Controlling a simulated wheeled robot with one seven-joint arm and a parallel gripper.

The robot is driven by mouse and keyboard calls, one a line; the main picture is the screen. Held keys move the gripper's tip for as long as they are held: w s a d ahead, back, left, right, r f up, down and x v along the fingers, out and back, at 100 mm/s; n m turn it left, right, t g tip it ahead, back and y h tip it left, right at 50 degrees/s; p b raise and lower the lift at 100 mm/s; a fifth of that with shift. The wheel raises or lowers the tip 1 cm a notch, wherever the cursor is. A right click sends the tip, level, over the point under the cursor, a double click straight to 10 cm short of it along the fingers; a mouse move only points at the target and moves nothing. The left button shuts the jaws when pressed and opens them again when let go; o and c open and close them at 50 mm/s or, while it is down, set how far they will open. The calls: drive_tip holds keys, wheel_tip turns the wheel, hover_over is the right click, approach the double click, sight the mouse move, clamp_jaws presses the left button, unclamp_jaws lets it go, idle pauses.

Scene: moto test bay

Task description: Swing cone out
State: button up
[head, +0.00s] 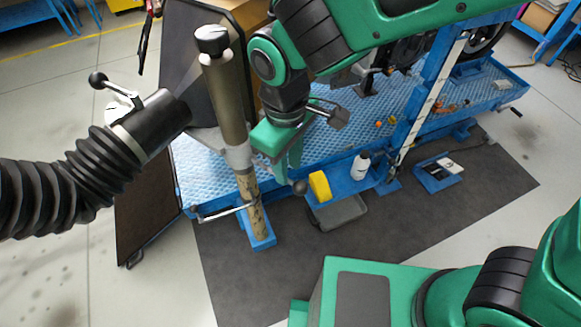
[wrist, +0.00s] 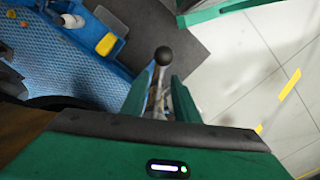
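The cone appears to be the black nozzle (head: 152,122) on the end of a ribbed black hose (head: 70,185) at the left of the head view. A ball-ended handle (head: 100,82) sticks up from it. A grey-brown upright post (head: 224,100) with a black and silver cap stands just right of the nozzle. My gripper (head: 288,172) is right of the post, pointing down. A lever with a black ball knob (head: 299,187) shows at its fingertips. In the wrist view, the knob (wrist: 163,56) lies beyond the two parted green fingers, its rod between them. No grip on the rod shows.
A blue bench with a textured top (head: 340,120) stands behind my gripper. A yellow object (head: 319,186) and a white bottle (head: 361,165) sit on its low blue shelf. A dark panel (head: 150,215) stands at the left. The dark floor mat (head: 400,225) in front is mostly clear.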

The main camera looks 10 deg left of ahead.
drive_tip(key=shift+f, duration=1.3)
drive_tip(key=shift+c, duration=0.4)
